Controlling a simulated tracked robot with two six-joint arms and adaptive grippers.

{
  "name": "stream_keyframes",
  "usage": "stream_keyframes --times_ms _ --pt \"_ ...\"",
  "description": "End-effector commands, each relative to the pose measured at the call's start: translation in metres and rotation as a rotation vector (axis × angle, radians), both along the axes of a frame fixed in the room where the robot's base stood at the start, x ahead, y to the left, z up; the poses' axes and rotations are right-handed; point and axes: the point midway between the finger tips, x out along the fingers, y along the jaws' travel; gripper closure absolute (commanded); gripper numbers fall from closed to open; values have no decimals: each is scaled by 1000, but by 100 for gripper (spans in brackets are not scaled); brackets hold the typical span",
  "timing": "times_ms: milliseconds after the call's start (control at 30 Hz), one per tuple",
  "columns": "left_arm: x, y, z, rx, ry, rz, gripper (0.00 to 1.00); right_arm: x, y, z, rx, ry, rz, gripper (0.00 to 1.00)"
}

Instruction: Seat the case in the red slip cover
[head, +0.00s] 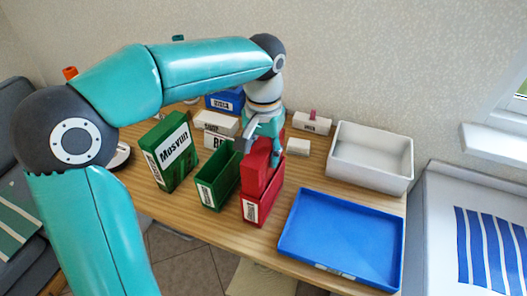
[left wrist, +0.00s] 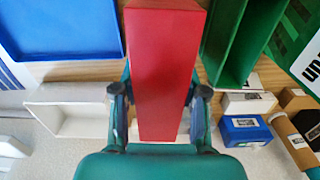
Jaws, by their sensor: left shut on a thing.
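The red case (head: 255,172) stands upright in the grip of my left gripper (head: 264,145). Its lower end is at the open top of the red slip cover (head: 262,208), which stands on the table. The case's lower edge is hidden by the cover's walls, and I cannot tell how deep it sits. In the left wrist view the case (left wrist: 162,60) fills the middle, between the two fingers of the left gripper (left wrist: 160,105). There the cover is hidden behind the case. My right gripper is not in view.
A green open cover (head: 217,182) stands just left of the red cover, with a green Mosvill box (head: 170,152) beyond it. A blue tray (head: 340,238) lies to the right. A white bin (head: 371,160) stands behind it. Small labelled boxes line the back.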

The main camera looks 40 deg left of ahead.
Motion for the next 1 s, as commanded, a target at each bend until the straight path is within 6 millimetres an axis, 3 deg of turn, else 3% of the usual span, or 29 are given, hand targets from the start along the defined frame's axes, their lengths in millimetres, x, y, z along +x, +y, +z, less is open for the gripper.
stream_keyframes --times_ms 833,867,1000 --pt "0 0 -22 0 0 0 100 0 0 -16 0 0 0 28" --pt "0 0 -22 0 0 0 55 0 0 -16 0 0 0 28" --pt "0 0 -21 0 0 0 32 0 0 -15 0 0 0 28"
